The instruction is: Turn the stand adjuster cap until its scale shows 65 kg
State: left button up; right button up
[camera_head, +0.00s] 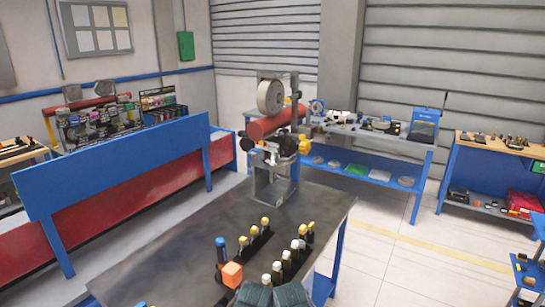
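A grey metal stand (272,186) rises from the far end of the dark worktable (190,232). It carries a pale wheel (271,96) at the top and a red cylinder (268,126) below it. A small yellow-and-black part (304,145) and a light metal part sit lower on the stand. I cannot tell which part is the adjuster cap, and no scale is readable at this size. Neither of my grippers can be made out in the head view.
Two rows of upright dark pieces with yellow or pale tops (286,258), a blue-topped piece (221,250) and an orange block (232,274) occupy the near table. Dark green-grey shapes (272,295) show at the bottom edge. The table's left middle is clear.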

aim_at(304, 148)
jog(key=j+z, duration=0.1)
jog(key=j, duration=0.2)
jog(key=l, duration=0.7)
jog(key=i+l+z, duration=0.1)
jog(key=i+l, duration=0.4)
jog(key=l, duration=0.15)
jog(key=i+l, duration=0.7)
jog(key=i, duration=0.25)
jog(key=i+l+z, duration=0.15)
jog(key=i, duration=0.3)
jog(key=l, duration=0.1)
